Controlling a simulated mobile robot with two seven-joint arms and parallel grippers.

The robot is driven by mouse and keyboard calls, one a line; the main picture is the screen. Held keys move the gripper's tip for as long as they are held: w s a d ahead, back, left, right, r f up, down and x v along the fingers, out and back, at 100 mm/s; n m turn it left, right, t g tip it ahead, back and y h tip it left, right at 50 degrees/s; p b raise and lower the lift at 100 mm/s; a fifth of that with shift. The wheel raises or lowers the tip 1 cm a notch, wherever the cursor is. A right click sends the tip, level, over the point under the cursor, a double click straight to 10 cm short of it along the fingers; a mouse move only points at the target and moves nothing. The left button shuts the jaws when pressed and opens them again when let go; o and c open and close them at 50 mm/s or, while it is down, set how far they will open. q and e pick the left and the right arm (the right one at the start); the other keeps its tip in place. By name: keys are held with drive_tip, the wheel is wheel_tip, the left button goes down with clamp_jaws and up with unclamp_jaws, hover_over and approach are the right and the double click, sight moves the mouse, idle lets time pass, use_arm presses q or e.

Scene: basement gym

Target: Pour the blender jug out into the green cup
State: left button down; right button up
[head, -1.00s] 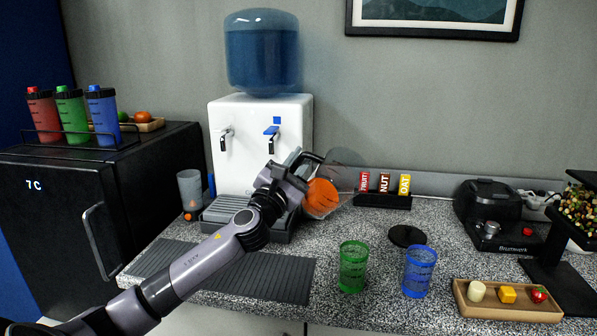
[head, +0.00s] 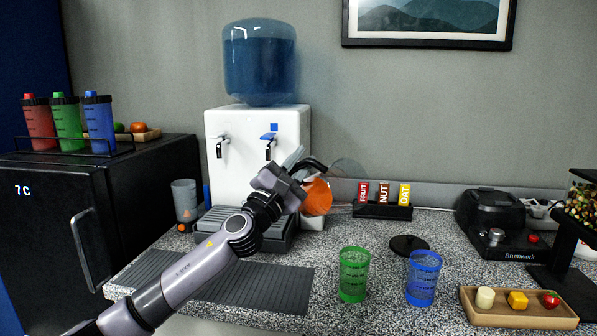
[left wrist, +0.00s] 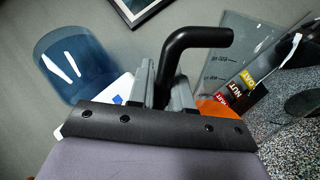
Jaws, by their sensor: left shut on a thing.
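The green cup (head: 354,276) stands upright on the speckled counter, in front of the dispenser and to its right. My left gripper (head: 300,172) is shut on the black handle of the blender jug (head: 347,172), above the counter by the water dispenser. The jug is clear and tilted, with orange contents (head: 316,198) at its lower left. It is up and left of the green cup, apart from it. In the left wrist view, the black handle (left wrist: 190,45) runs between the fingers, and the clear jug wall (left wrist: 235,50) shows behind. My right gripper is out of view.
A blue cup (head: 422,279) stands right of the green one, with a black disc (head: 409,245) behind them. The water dispenser (head: 255,125) is behind my arm.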

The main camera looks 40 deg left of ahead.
sight(312, 192)
use_arm(q)
drive_tip(key=m+b, duration=0.1)
drive_tip(key=d+m+h+b, duration=0.1)
drive_tip(key=shift+s+f+m+h, duration=0.15)
drive_tip(key=shift+f+m+h, duration=0.05)
drive_tip(key=shift+m+h, duration=0.1)
drive_tip(key=shift+s+d+f+m+t+h+b, duration=0.1)
drive_tip(key=shift+d+m+t+h+b, duration=0.15)
drive_tip(key=shift+m+h+b, duration=0.35)
drive_tip(key=shift+s+d+f+m+t+h+b, duration=0.15)
drive_tip(key=shift+d+m+h+b, duration=0.1)
drive_tip(key=shift+m+h+b, duration=0.3)
drive_tip(key=shift+d+f+m+h+b, duration=0.2)
drive_tip(key=shift+d+m+h+b, duration=0.4)
drive_tip(key=shift+m+b, duration=0.45)
drive_tip(key=shift+s+d+f+m+h+b, duration=0.1)
drive_tip(key=shift+d+m+h+b, duration=0.2)
drive_tip(key=shift+m, duration=0.2)
drive_tip(key=shift+s+d+m+h+b, duration=0.1)
drive_tip(key=shift+m+h+b, duration=0.1)
drive_tip(key=shift+m+h, duration=0.25)
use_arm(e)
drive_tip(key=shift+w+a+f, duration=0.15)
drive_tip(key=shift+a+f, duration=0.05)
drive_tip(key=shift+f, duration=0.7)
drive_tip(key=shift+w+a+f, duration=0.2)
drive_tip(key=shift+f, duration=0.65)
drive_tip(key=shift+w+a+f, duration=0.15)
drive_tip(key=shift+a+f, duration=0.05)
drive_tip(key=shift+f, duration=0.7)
